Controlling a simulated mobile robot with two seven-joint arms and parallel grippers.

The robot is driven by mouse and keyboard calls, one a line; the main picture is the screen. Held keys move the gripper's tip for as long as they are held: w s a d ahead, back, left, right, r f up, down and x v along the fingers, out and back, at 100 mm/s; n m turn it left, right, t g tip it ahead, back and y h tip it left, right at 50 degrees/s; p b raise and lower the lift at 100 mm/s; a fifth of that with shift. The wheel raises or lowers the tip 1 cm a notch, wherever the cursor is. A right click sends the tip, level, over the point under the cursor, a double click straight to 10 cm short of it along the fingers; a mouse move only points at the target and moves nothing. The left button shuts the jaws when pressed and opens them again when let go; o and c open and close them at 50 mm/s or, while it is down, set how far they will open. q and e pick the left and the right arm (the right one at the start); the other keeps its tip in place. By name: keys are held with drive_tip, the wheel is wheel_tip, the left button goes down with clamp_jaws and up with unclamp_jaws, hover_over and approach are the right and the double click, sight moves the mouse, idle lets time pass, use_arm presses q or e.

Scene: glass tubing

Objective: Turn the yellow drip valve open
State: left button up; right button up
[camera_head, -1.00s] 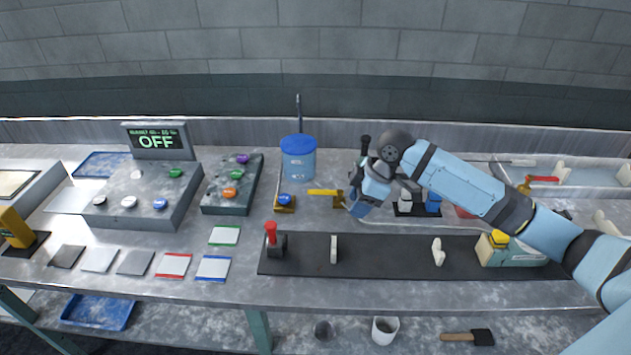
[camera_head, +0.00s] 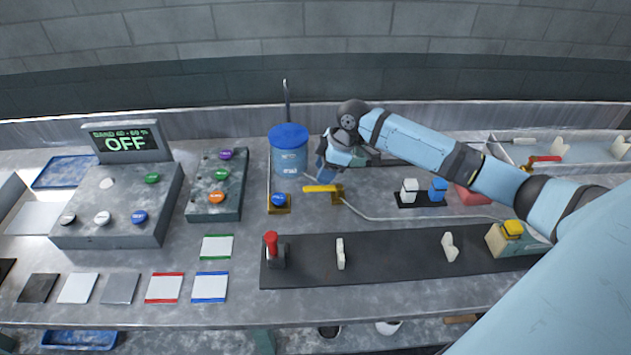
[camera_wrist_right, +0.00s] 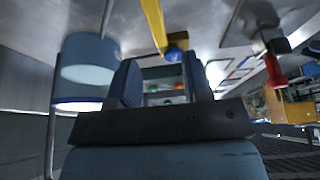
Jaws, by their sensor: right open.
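The yellow drip valve handle (camera_head: 322,188) lies level, pointing left from a small brass-coloured mount on the bench. In the right wrist view the yellow handle (camera_wrist_right: 152,22) shows at the top, beyond and above my fingers in the picture. My right gripper (camera_head: 328,168) is just behind the valve in the head view, right of the blue bucket. It is open and empty, its two fingers (camera_wrist_right: 162,85) apart in the wrist view. I see no contact with the handle, though the fingertips are small in the head view. My left gripper is out of view.
A blue-lidded bucket (camera_head: 288,150) stands close left of my gripper. A blue knob (camera_head: 278,200) on a brass base sits left of the valve. A red-handled lever (camera_head: 271,245) stands in front on the dark mat (camera_head: 390,260). The display (camera_head: 126,142) reads OFF.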

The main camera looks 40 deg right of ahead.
sight(313, 188)
drive_tip(key=shift+x, duration=2.75)
drive_tip(key=shift+w, duration=0.1)
clamp_jaws()
